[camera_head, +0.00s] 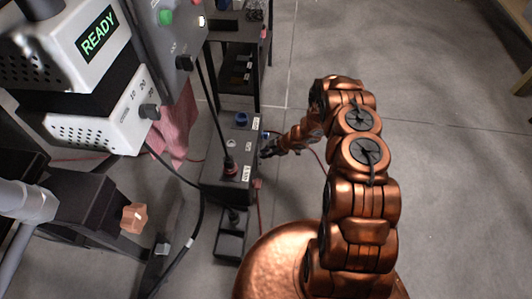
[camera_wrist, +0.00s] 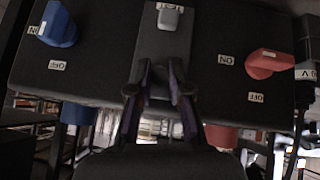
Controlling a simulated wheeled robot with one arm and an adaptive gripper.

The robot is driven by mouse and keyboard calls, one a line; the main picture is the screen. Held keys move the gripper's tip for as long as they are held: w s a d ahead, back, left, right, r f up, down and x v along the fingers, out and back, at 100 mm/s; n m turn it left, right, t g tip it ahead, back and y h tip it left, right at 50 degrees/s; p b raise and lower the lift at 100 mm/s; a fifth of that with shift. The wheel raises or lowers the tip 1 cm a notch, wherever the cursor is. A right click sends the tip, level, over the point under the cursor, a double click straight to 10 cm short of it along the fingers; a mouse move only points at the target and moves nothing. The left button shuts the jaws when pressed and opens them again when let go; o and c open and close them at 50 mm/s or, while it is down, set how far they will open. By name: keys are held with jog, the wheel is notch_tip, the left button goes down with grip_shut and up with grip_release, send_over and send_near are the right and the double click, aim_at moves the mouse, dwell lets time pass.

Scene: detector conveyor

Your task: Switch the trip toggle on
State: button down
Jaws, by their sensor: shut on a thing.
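A dark control box (camera_head: 213,178) stands left of my gripper (camera_head: 268,150) in the head view. In the wrist view the box (camera_wrist: 95,65) fills the upper part. A pale grey lever-like piece (camera_wrist: 168,17) sits on its middle strip, with a partly cut label above it. I cannot read that label well enough to name it the trip toggle. My gripper (camera_wrist: 160,78) is below this piece, at the strip's near end, apart from it in the picture. Its fingers are close together on something dark that I cannot make out.
A blue knob (camera_wrist: 58,25) and a red knob (camera_wrist: 268,62) with labels flank the strip. A black cable plugs into the box. A white unit with a green READY display (camera_head: 96,34) stands upper left. Open floor (camera_head: 440,160) lies to the right.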

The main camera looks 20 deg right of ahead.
jog(key=c, duration=1.1)
grip_release()
jog(key=v, duration=1.2)
